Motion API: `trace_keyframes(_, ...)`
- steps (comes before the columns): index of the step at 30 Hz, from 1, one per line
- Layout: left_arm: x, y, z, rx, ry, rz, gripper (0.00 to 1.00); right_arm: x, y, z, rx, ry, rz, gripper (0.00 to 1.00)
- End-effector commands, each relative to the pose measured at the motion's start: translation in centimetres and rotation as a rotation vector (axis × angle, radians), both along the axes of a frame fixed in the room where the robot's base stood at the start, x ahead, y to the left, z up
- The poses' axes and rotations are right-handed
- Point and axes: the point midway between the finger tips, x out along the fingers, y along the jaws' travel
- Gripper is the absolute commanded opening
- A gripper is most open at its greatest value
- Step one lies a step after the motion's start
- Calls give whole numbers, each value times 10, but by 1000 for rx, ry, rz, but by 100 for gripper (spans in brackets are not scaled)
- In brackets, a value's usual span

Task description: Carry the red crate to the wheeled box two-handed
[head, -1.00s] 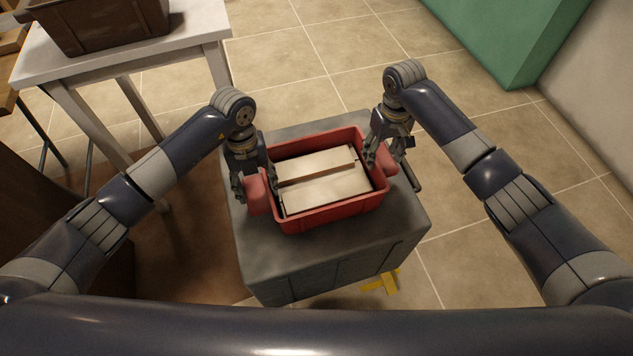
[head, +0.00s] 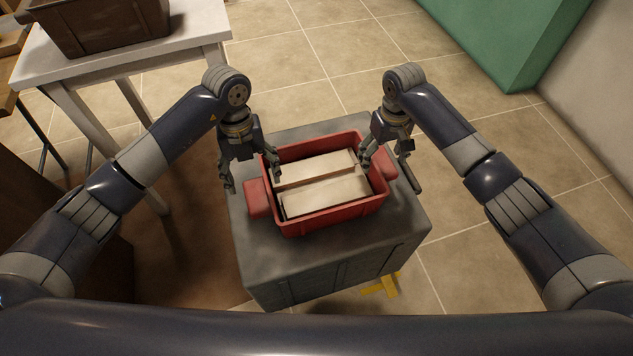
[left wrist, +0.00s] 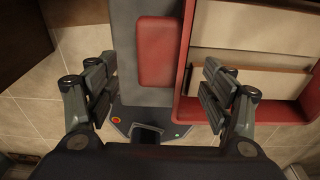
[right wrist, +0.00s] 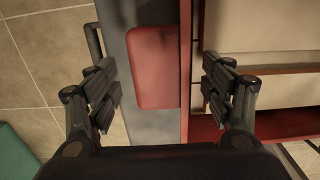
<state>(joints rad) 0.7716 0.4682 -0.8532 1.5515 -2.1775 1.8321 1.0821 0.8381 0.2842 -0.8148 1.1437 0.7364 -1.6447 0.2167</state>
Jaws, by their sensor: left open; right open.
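The red crate (head: 330,224) sits on top of the grey wheeled box (head: 262,242) and holds pale, flat board-like pieces (head: 322,192). It has a red handle flap on each side; the left one (head: 258,198) is clear of any finger. My left gripper (head: 252,180) is open above the crate's left side. In the left wrist view the left flap (left wrist: 160,50) shows between its spread fingers, untouched. My right gripper (head: 385,160) is open at the right side. In the right wrist view the right flap (right wrist: 153,68) lies between its spread fingers, with gaps on both sides.
A white table (head: 200,28) with a brown crate (head: 110,25) stands at the back left. A green block (head: 500,40) and a pale wall are at the right. A yellow floor mark (head: 382,285) lies by the box. Tiled floor behind the box is clear.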

Motion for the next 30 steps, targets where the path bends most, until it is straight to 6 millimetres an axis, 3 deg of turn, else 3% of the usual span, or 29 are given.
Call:
trace_keyframes(7, 6, 2, 48, 0, -2, -2, 75, 0, 0, 0, 0, 1, 0, 74)
trace_keyframes(16, 7, 2, 66, 1, 1, -2, 75, 1, 0, 9, 1, -2, 0, 74)
trace_keyframes(30, 7, 3, 65, 1, 2, -2, 75, 1, 0, 100, 1, -3, 0, 74)
